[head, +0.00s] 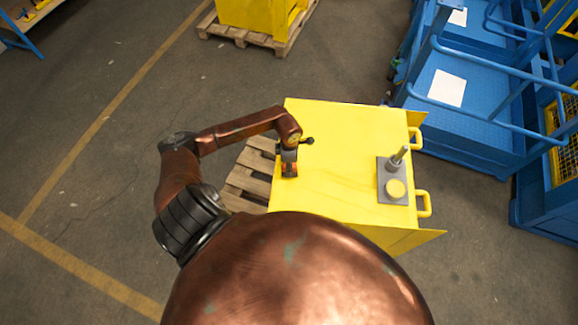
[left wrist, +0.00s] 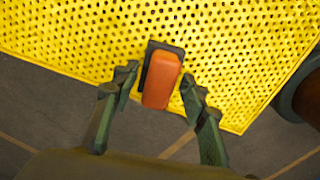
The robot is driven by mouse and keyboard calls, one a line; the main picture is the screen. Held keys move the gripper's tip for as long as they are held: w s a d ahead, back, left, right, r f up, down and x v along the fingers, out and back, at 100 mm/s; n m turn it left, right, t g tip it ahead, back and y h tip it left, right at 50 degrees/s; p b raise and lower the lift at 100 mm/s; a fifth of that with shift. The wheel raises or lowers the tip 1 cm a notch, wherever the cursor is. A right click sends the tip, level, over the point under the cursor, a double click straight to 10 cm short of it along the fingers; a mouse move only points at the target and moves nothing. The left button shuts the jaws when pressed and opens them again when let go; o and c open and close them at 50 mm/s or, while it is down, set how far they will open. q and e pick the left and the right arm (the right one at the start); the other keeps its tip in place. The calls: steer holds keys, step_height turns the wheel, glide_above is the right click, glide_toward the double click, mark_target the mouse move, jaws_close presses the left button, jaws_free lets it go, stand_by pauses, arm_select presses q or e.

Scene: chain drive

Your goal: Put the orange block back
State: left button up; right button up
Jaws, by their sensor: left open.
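The orange block (left wrist: 162,80) is in the left wrist view, against a dark piece (left wrist: 152,56) on a yellow perforated surface (left wrist: 228,52). I cannot tell whether the block is fixed in the dark piece or only lies against it. My left gripper (left wrist: 158,92) is open, with one finger on each side of the block and a gap visible on both sides. In the head view, my left gripper (head: 289,163) points down over the left part of the yellow table (head: 340,125), and a bit of orange shows at its fingertips. My right gripper is not in view.
A grey plate (head: 382,170) with a metal post (head: 399,157) and a round yellow piece (head: 396,189) sits at the table's right side. A wooden pallet (head: 250,175) shows left of the table. Blue platforms (head: 455,95) stand at the right. The table's middle is clear.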

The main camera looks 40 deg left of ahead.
arm_select(q)
step_height(320, 180, up, 11)
steer(key=b, duration=0.3)
steer(key=shift+f, duration=0.1)
steer(key=shift+r, duration=0.7)
